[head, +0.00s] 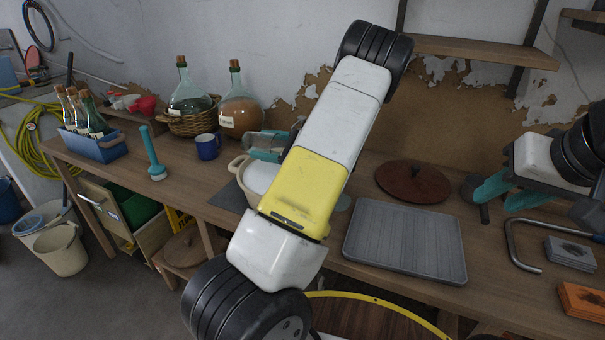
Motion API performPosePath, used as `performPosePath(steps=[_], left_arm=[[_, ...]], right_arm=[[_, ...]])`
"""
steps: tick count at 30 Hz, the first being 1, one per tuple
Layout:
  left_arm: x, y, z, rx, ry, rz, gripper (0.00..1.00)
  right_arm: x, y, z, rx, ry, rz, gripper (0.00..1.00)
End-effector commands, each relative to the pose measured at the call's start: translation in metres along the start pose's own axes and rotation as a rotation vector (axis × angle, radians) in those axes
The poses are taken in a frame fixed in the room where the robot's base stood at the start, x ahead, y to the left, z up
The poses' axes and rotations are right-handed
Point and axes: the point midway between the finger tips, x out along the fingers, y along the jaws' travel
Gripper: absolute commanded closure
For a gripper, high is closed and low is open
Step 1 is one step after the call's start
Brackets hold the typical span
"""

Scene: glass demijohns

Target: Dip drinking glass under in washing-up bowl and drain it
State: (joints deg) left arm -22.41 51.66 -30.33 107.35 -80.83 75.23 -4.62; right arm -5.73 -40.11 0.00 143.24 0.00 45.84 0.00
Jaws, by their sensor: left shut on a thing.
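The cream washing-up bowl (238,168) stands on the bench, on a dark mat, left of the middle. My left arm crosses in front and hides its right side. A pale surface shows inside it. My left gripper (266,148), with teal fingers, is above the bowl's back part and partly hidden behind my arm. It is shut on a greyish see-through drinking glass (252,141), which looks tilted over to the left. Whether the glass holds water cannot be seen. My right gripper (505,194) is open and empty at the right, above the bench.
A grey ribbed tray (405,243) lies right of the bowl, with a round brown lid (412,181) behind it. A blue mug (207,147), teal brush (153,155) and two demijohns (240,112) stand left. A bent metal tube (513,248) lies near my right gripper.

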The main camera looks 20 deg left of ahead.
Motion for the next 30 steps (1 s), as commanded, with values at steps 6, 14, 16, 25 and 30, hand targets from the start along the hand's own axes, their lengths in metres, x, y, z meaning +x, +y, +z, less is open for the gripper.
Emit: performPosePath(steps=[6, 14, 16, 25, 30], left_arm=[[-0.0009, -0.0005, 0.0011, 0.0, -0.024, -0.01, 1.0], [-0.0019, -0.0011, 0.0025, -0.003, -0.05, -0.021, 1.0], [-0.0022, -0.0012, 0.0027, -0.003, -0.057, -0.024, 1.0], [-0.0038, -0.0017, 0.004, -0.003, -0.088, -0.037, 1.0], [-0.0047, -0.002, 0.0044, -0.004, -0.105, -0.044, 1.0]], right_arm=[[0.0, 0.0, 0.0, 0.0, 0.0, 0.0, 0.64], [0.0, 0.0, 0.0, 0.0, 0.0, 0.0, 0.64], [0.0, 0.0, 0.0, 0.0, 0.0, 0.0, 0.64], [0.0, 0.0, 0.0, 0.0, 0.0, 0.0, 0.64], [0.0, 0.0, 0.0, 0.0, 0.0, 0.0, 0.64]])
